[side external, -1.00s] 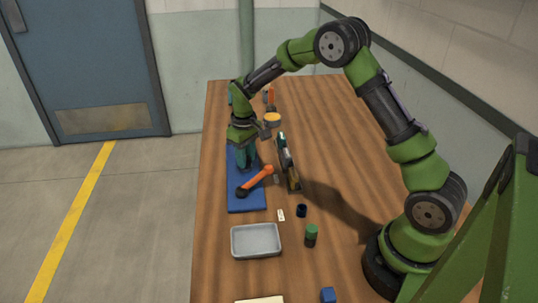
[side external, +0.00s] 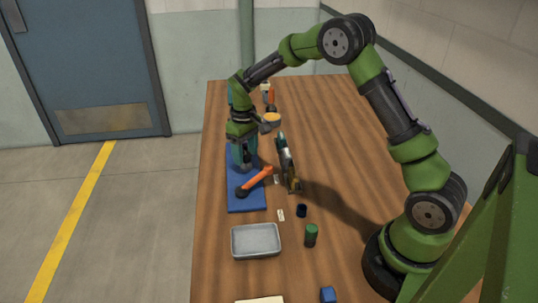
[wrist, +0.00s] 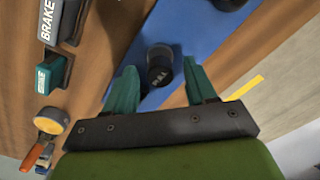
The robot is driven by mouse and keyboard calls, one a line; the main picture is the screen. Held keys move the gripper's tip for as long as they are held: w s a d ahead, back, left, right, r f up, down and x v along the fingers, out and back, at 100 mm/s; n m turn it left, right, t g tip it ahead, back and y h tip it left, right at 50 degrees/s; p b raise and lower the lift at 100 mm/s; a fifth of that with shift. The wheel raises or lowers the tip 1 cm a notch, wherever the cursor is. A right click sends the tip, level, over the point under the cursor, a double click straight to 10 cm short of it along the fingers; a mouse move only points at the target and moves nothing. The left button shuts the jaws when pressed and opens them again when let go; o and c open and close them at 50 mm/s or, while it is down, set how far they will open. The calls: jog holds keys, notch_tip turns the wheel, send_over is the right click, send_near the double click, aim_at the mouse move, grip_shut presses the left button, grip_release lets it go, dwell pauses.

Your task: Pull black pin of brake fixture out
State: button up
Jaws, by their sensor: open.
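In the side external view my gripper (side external: 243,155) points down over the far part of the blue plate (side external: 246,204) and hides the pin. An orange lever (side external: 258,179) with a black hub lies on the near part of the plate. A dark block labelled "BRAKE" (wrist: 47,20) shows in the wrist view.
A long narrow fixture (side external: 286,165) stands right of the plate. A grey tray (side external: 255,240), a green-topped cylinder (side external: 311,235), a dark cup (side external: 301,211) and a blue cube (side external: 328,295) lie nearer. An orange-yellow round object (side external: 272,119) sits farther back. The table's right side is mostly clear.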

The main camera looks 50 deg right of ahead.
aim_at(247, 154)
notch_tip(247, 154, up, 17)
dwell(0.4)
jog(key=shift+f, duration=0.1)
jog(key=s+a+r+m+t+y, duration=0.1)
jog(key=s+a+m+t, duration=0.1)
jog(key=s, duration=1)
jog(key=s+a+r+m+t+y, duration=0.1)
jog(key=s+a+t, duration=0.4)
jog(key=s, duration=0.7)
jog(key=shift+s+a+r+m, duration=0.3)
jog(key=shift+a+r+m, duration=0.1)
jog(key=shift+a+m, duration=0.15)
